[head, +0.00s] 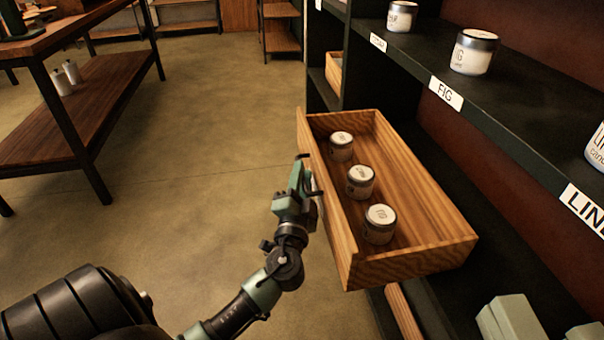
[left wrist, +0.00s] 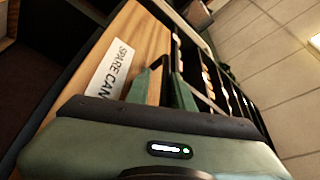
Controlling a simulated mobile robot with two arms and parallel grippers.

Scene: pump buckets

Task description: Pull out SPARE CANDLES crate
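The SPARE CANDLES crate (head: 425,188) is an open wooden box that sticks well out from the dark shelf unit. Three lidded candle jars (head: 361,182) stand in a row inside it. Its label (left wrist: 110,70) shows partly in the left wrist view, reading "SPARE CAN". My right gripper is not in view.
The shelf above holds candle jars (head: 474,52) over labels such as FIG (head: 446,93). Pale green boxes (head: 512,318) sit low at the bottom right. A wooden table (head: 75,115) stands at the left. The floor (head: 200,150) between is clear.

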